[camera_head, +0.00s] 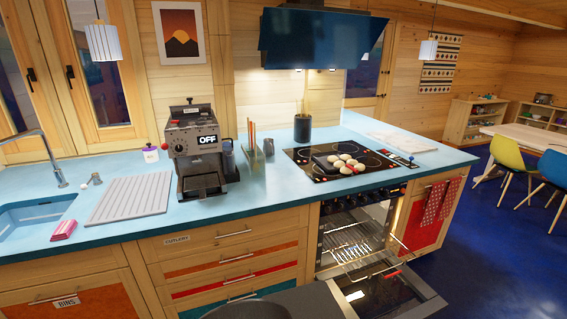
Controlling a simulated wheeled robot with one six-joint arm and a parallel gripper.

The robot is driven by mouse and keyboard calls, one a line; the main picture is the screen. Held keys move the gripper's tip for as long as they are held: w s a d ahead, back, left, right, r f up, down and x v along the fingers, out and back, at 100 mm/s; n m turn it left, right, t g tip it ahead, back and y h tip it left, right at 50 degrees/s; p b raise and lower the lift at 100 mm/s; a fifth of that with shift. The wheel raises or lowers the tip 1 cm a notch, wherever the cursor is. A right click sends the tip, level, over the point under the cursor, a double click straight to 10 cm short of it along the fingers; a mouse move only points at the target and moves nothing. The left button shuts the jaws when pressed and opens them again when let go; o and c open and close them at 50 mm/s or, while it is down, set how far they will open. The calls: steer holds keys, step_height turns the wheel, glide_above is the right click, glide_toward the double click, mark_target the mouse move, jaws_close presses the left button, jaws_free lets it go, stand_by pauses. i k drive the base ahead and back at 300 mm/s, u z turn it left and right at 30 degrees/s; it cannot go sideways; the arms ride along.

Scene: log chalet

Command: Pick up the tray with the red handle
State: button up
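The oven (312,240) under the cooktop stands open, its door (385,296) folded down toward the front. Wire racks (350,238) show inside the lit oven. A small red piece (392,274) shows low at the oven mouth, above the door; I cannot tell whether it is a tray's handle. My gripper is not in view.
The blue counter (265,188) carries a coffee machine (196,145), a grey ribbed mat (130,196) and a dark pot (302,128). The lowered oven door juts into the floor space. Blue floor (480,265) is open at right, before chairs (507,153) and a table.

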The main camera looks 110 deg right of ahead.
mark_target(331, 161)
steer(key=z, duration=3.85)
steer(key=i, duration=1.65)
